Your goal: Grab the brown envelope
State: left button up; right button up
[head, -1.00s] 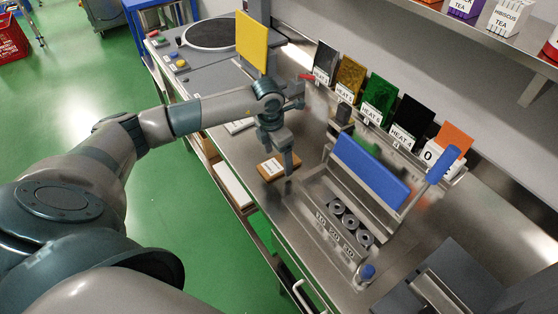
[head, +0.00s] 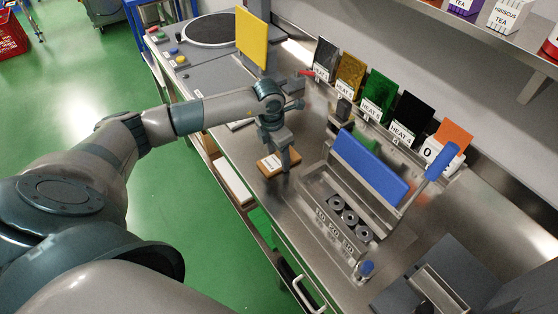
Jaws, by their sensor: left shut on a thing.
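The brown envelope (head: 268,166), a flat brown piece with a white label, lies at the front edge of the steel worktop in the head view. My left gripper (head: 285,163) points down at its right side and is shut on it. The fingers cover part of that side. I cannot tell whether the envelope is clear of the worktop. My right gripper is not in view.
A sealer with a blue bar (head: 369,166) and a raised blue handle (head: 442,161) stands right of the gripper. Several coloured packets, including a green one (head: 379,95), stand along the wall. A yellow panel (head: 252,40) rises behind my arm.

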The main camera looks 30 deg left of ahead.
aim_at(278, 160)
pick_arm(q)
jog(key=shift+r, duration=0.15)
jog(key=shift+r+b, duration=0.45)
jog(key=shift+r, duration=0.1)
notch_tip(278, 160, up, 9)
jog(key=b, duration=0.3)
jog(key=shift+f, duration=0.15)
